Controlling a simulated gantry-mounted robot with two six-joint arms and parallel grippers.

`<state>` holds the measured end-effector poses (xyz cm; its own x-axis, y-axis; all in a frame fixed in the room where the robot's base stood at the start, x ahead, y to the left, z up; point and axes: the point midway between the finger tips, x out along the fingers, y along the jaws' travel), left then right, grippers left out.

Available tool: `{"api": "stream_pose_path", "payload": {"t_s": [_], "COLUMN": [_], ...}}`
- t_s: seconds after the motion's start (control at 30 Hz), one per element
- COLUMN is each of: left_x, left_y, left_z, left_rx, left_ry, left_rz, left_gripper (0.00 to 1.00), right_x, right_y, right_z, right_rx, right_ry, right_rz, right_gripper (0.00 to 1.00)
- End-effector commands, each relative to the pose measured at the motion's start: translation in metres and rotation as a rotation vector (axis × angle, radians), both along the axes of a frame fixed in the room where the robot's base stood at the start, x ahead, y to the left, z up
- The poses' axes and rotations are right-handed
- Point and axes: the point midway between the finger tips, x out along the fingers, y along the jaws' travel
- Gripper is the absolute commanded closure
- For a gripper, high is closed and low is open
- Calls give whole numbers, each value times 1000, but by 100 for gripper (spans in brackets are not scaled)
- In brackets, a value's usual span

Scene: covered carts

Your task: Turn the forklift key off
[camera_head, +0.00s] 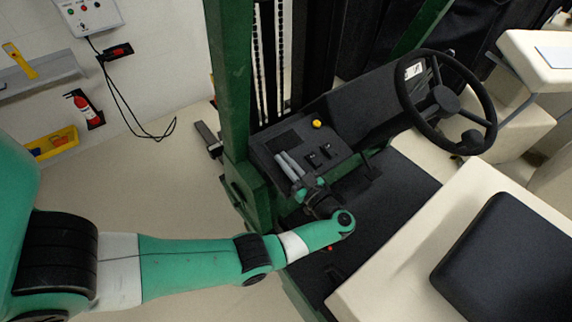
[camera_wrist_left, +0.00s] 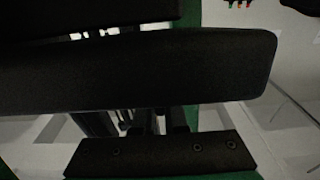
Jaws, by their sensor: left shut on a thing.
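The forklift's black dashboard (camera_head: 285,137) is in the middle of the head view, left of the steering wheel. My left gripper (camera_head: 284,161) reaches it from below, with two pale grey fingers close together against its left part. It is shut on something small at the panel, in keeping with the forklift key. The key itself is hidden by the fingers, so its turn angle cannot be seen. The left wrist view shows mostly a dark bar (camera_wrist_left: 140,70) and a black plate with screws (camera_wrist_left: 160,155), no clear key. My right gripper is not in view.
A yellow knob (camera_head: 317,124) and two small black levers (camera_head: 320,155) stand close right of my gripper. The steering wheel (camera_head: 445,98) is further right. The green mast (camera_head: 231,80) rises close left. The seat (camera_head: 505,255) and its cream base are at lower right.

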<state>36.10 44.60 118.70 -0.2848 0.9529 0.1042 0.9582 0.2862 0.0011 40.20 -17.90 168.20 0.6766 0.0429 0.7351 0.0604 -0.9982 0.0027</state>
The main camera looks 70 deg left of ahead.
Motion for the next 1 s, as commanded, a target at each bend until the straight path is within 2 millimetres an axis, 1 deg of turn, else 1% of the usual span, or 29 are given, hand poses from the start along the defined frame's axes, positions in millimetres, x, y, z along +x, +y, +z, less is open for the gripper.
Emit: {"api": "stream_pose_path", "payload": {"t_s": [0.07,0.43,0.47,0.5,0.57,0.6,0.63,0.9,1.0], "left_x": [0,-1,-1,-1,-1,-1,-1,0,2], "left_y": [0,0,0,0,0,0,0,0,-6], "left_z": [-1,0,0,0,0,0,0,0,-2], "left_rx": [-1,-2,-2,-2,-2,-2,-1,0,0], "left_ry": [-1,-2,-2,-2,-2,-2,-2,-2,-2], "left_rz": [9,14,14,14,14,13,13,12,10], "left_gripper": [100,100,88,81,70,63,60,60,60], "right_x": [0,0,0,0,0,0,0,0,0], "right_y": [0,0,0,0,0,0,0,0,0], "right_z": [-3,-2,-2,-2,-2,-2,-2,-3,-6], "right_rx": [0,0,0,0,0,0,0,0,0], "right_ry": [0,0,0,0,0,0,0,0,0], "right_rz": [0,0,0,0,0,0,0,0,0], "right_gripper": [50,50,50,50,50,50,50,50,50]}}
